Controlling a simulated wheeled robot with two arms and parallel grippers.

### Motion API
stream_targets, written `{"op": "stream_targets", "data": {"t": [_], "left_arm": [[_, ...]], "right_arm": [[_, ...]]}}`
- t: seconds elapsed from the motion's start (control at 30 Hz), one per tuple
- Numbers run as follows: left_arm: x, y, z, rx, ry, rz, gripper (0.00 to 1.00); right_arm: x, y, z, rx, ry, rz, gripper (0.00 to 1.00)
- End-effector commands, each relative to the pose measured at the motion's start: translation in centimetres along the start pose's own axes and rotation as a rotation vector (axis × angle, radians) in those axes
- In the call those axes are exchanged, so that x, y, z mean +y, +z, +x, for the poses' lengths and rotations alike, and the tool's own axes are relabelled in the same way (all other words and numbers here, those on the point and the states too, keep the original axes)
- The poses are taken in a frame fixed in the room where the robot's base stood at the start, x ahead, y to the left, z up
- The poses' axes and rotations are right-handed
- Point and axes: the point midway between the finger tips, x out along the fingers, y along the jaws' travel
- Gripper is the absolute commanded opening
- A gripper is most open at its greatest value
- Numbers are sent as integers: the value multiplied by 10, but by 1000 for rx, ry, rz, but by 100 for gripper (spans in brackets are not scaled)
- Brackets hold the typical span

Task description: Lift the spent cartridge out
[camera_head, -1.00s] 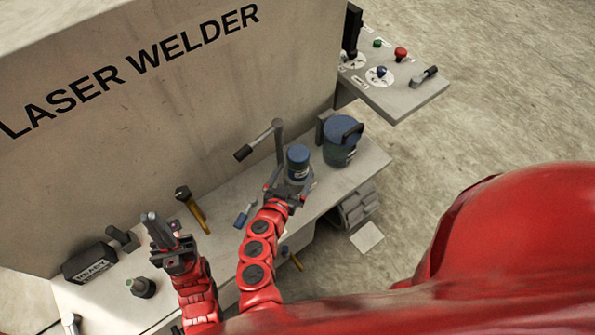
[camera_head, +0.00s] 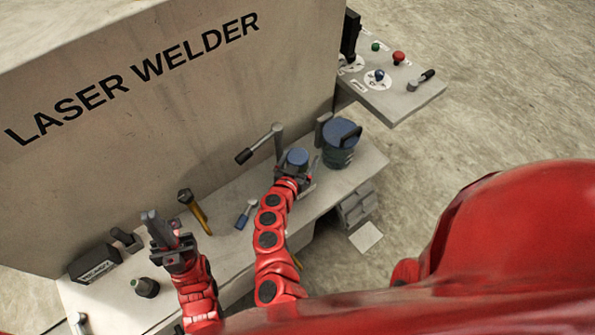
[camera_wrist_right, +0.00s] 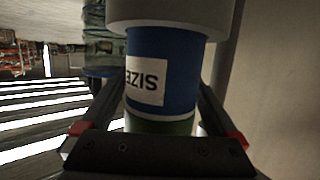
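The cartridge (camera_head: 297,156), a cylinder with a blue top, stands upright near the middle of the bench in the head view. In the right wrist view, which looks upside down, the cartridge (camera_wrist_right: 180,75) shows a blue body, a white "SIZE" label and a green band. A wide pale collar (camera_wrist_right: 165,12) meets its far end in the picture. My right gripper (camera_head: 293,174) has one finger on each side of the cartridge; whether they press on it cannot be told. My left gripper (camera_head: 163,232) is open and empty over the left part of the bench.
A larger blue-lidded bin (camera_head: 340,143) stands close right of the cartridge. A lever with a black handle (camera_head: 258,145) rises just behind. A yellow-handled tool (camera_head: 195,211), a blue-handled lever (camera_head: 245,215) and a black box (camera_head: 94,264) lie leftward. A control panel (camera_head: 397,85) juts out right.

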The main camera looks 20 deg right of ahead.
Motion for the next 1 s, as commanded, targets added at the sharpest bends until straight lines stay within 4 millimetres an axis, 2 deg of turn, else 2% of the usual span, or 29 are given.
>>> {"op": "stream_targets", "data": {"t": [0.03, 0.07, 0.5, 0.83, 1.0], "left_arm": [[0, 0, 0, 0, 0, 0, 0], [0, 0, 0, 0, 0, 0, 0], [0, 0, 0, 0, 0, 0, 0], [0, 0, 2, 0, 0, 0, 0], [-1, -2, 12, 0, 0, 0, 0]], "right_arm": [[0, 0, 0, 0, 0, 0, 84], [0, 0, 0, 0, 0, 0, 78], [0, 0, 0, 0, -1, 0, 0], [-1, -2, -1, 1, -1, 0, 0], [-1, -12, -6, 1, -1, -1, 0]]}}
